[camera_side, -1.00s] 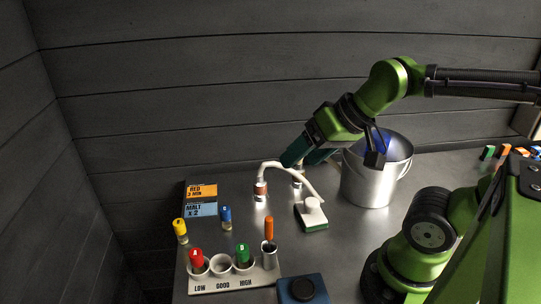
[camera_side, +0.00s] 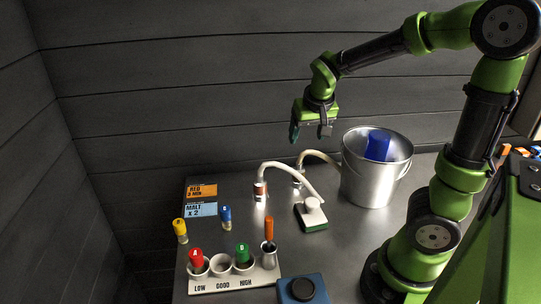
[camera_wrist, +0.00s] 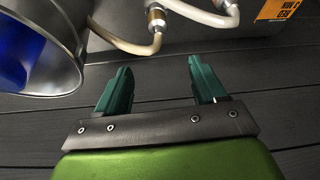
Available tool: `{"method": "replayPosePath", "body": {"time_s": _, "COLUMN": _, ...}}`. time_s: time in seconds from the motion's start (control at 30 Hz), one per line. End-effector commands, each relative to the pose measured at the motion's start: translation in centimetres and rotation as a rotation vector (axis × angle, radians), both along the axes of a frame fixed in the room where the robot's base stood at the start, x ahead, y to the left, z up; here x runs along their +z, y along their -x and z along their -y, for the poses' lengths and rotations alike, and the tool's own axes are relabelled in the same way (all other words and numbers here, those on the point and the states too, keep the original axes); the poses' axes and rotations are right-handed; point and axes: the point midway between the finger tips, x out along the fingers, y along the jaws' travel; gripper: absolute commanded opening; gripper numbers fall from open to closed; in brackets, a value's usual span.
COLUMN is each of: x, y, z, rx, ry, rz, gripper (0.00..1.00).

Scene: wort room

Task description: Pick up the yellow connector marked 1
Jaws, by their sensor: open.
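The only clearly yellow piece is a small upright vial-like piece with a yellow top (camera_side: 180,228), at the left of the table in the side view. A dark mark on it is too small to read, and I cannot make out a yellow connector marked 1. My gripper (camera_side: 310,132) is open and empty, high above the back of the table, left of the bucket and far from the yellow piece. In the wrist view my gripper (camera_wrist: 160,75) shows two spread green fingers with nothing between them.
A metal bucket (camera_side: 368,185) holds a blue object (camera_side: 378,145). Two pale hoses (camera_side: 290,168) rise behind a green-based scrubber (camera_side: 312,213). A labelled rack (camera_side: 235,280) holds red and green pieces. A blue piece (camera_side: 226,217) and a blue box (camera_side: 302,290) stand nearby.

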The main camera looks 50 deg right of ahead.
Motion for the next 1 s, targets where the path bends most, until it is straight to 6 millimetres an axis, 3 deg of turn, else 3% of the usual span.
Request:
{"method": "replayPosePath", "body": {"time_s": 0.4, "x": -8.0, "y": -2.3, "z": 2.1, "rx": -0.003, "ry": -0.001, "rz": -0.007, "gripper": 0.7}}
{"method": "replayPosePath", "body": {"time_s": 0.77, "x": -11.0, "y": -3.2, "z": 2.8, "rx": 0.001, "ry": -0.002, "rz": -0.004, "gripper": 0.7}}
{"method": "replayPosePath", "body": {"time_s": 1.0, "x": -14.3, "y": -3.9, "z": 3.6, "rx": -0.002, "ry": -0.002, "rz": -0.005, "gripper": 0.7}}
